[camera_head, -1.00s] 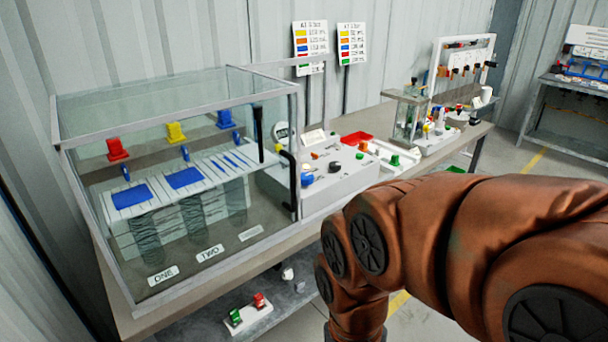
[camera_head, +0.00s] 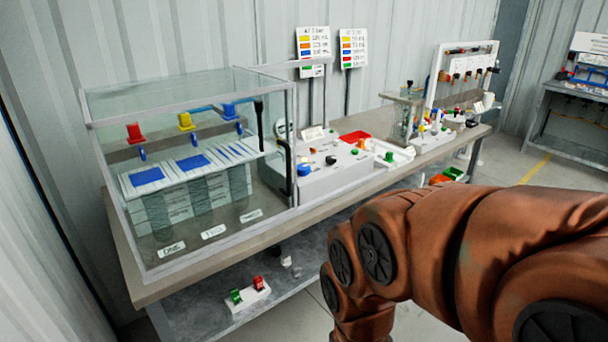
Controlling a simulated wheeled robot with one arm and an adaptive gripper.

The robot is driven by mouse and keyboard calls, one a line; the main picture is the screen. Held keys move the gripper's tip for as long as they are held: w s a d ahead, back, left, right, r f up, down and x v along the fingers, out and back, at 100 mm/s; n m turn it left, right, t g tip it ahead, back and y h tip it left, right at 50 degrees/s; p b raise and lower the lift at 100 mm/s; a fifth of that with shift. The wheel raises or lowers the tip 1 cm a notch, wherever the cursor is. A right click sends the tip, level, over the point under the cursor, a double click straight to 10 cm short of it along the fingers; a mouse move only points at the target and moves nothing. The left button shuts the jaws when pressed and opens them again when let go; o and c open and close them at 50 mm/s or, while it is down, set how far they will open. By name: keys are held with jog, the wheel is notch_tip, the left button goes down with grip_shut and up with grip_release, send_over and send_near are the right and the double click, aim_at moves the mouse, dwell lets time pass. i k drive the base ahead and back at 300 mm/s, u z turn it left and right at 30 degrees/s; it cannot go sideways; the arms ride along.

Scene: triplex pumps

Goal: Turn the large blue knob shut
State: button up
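A large blue knob (camera_head: 304,170) sits at the front left of the white control panel (camera_head: 345,180), just right of the glass tank. It is small in this view, and I cannot tell how far it is turned. My copper-coloured arm (camera_head: 430,235) fills the lower right, in front of the bench. My gripper is not visible; the arm runs down out of the bottom of the picture. Nothing of mine touches the knob.
A glass tank (camera_head: 190,225) with red, yellow and blue valves stands on the left of the bench. A red-and-green button box (camera_head: 248,295) lies on the lower shelf. Floor is free at right.

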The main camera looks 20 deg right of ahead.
aim_at(302, 169)
jog(key=k, duration=0.85)
jog(key=z, duration=0.85)
jog(key=i, duration=1.35)
jog(key=u, duration=0.85)
jog(key=i, duration=0.6)
jog(key=u, duration=0.7)
